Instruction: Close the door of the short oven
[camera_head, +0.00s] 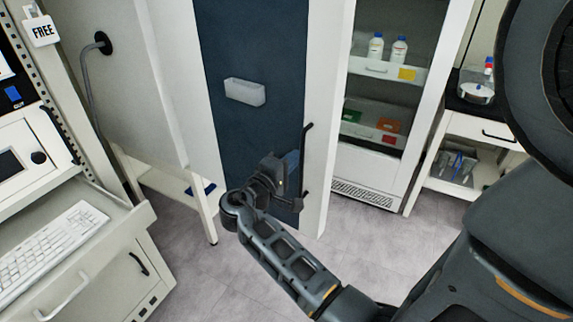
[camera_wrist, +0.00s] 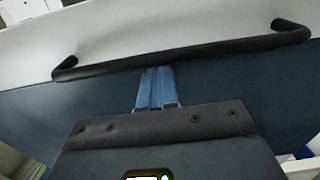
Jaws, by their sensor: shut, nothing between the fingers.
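A tall door (camera_head: 255,130) with a dark blue panel and white frame stands in the middle of the head view; how far it is open is not clear. A black bar handle (camera_head: 306,160) runs upright near its right edge. In the wrist view the handle (camera_wrist: 185,58) crosses the white frame (camera_wrist: 170,28), with the dark panel below it. My gripper (camera_head: 291,160) is at the door just left of the handle. In the wrist view its blue fingers (camera_wrist: 157,88) are together and empty, their tips close to the bar; whether they touch is unclear.
A glass-front cabinet (camera_head: 372,178) with bottles stands behind to the right. An open drawer holding a keyboard (camera_head: 50,258) juts out at the lower left. A white bench with a shelf (camera_head: 165,184) is left of the door. Grey floor (camera_head: 215,275) lies free below.

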